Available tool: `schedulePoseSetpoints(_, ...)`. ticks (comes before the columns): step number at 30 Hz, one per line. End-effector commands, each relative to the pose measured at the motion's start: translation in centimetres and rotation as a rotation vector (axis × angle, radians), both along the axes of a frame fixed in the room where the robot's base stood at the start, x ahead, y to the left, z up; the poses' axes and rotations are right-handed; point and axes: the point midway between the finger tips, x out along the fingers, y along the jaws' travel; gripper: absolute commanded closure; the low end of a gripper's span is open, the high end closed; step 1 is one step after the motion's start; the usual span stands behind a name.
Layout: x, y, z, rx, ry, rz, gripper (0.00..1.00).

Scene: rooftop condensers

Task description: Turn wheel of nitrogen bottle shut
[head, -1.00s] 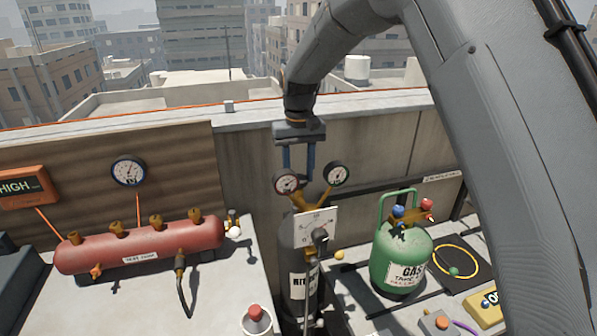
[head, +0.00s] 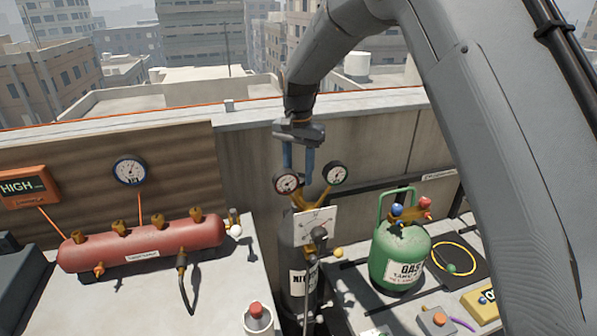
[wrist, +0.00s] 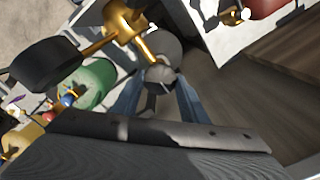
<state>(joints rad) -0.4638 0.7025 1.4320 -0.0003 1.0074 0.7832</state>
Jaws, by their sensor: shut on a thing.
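A red header tank (head: 140,242) lies on the left bench below a wall gauge (head: 129,171) and a HIGH sign (head: 24,187). A green gas cylinder (head: 400,255) stands at right. A white canister with a red cap (head: 257,318) is in front. The parapet runs behind.

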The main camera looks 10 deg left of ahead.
Motion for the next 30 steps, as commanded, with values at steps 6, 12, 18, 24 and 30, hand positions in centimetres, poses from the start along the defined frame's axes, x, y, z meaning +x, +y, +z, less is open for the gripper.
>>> schedulePoseSetpoints(6,0.07,0.16,0.19,0.003,-0.003,-0.030,0.83)
schedulePoseSetpoints(12,0.07,0.17,0.19,0.003,-0.003,-0.033,0.83)
schedulePoseSetpoints(18,0.06,0.17,0.18,0.003,-0.003,-0.033,0.56)
schedulePoseSetpoints(24,0.03,0.09,0.10,0.002,-0.002,-0.032,0.42)
schedulePoseSetpoints(30,0.03,0.07,0.20,0.002,-0.002,-0.031,0.42)
